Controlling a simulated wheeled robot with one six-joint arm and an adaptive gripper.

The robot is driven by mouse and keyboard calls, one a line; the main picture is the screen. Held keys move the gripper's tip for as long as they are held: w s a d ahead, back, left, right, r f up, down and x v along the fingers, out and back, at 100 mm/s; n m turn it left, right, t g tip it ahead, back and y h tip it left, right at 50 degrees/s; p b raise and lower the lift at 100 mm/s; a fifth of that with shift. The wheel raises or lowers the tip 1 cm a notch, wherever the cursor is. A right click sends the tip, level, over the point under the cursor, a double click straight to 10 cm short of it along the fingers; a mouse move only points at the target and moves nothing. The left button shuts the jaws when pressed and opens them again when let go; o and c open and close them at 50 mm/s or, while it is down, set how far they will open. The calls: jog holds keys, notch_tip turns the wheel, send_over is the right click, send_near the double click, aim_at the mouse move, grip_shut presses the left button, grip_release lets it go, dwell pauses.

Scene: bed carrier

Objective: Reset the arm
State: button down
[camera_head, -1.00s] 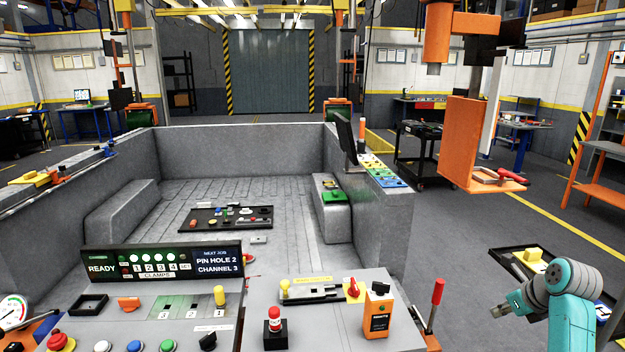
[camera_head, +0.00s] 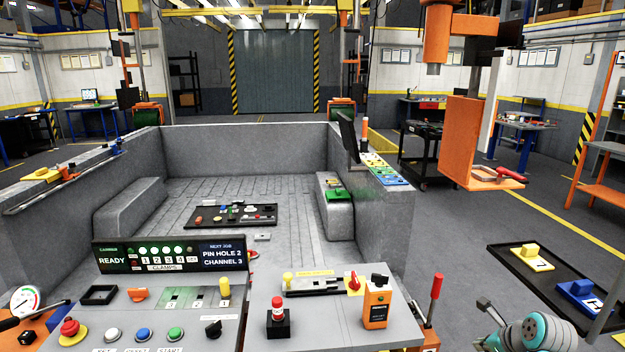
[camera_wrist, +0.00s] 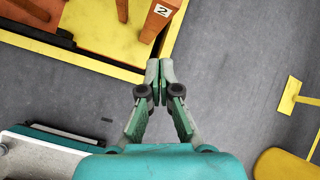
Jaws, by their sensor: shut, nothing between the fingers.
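My teal arm shows at the bottom right of the head view, low beside the black tray (camera_head: 508,262). My gripper (camera_wrist: 160,70) is in the middle of the wrist view, with its fingertips together and nothing between them. It points down over grey floor, near the yellow edge of an orange surface. In the head view the fingertips cannot be made out; only part of the arm's end shows.
The black tray holds a yellow block (camera_head: 530,257) and a blue block (camera_head: 580,291). The control panel (camera_head: 170,257) stands in front of the grey bed. A red-handled lever (camera_head: 437,287) rises left of my arm. Grey floor lies open behind the tray.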

jog(key=s+a+f+n, duration=0.35)
jog(key=a+f, duration=0.25)
jog(key=f, duration=0.2)
jog(key=s+a+f+n+t+h, duration=0.1)
jog(key=s+a+f+n+t, duration=0.1)
jog(key=s+a+f+n, duration=0.6)
jog(key=s+a+f+n+t+h, duration=0.15)
jog(key=s+a, duration=0.35)
jog(key=s, duration=0.7)
jog(key=s+a+r+n+t, duration=0.1)
jog(key=s+a+r+n, duration=0.1)
jog(key=s+r+n, duration=0.3)
jog(key=s+a+r+n+t+y, duration=0.1)
jog(key=s+a+r+n, duration=0.2)
jog(key=s, duration=1)
jog(key=s+a+r+n+t+y, duration=0.1)
jog(key=s+a+r+n+t, duration=0.1)
jog(key=s+r+n, duration=0.7)
jog(key=shift+s+a+r, duration=0.6)
jog(key=shift+a+r, duration=0.1)
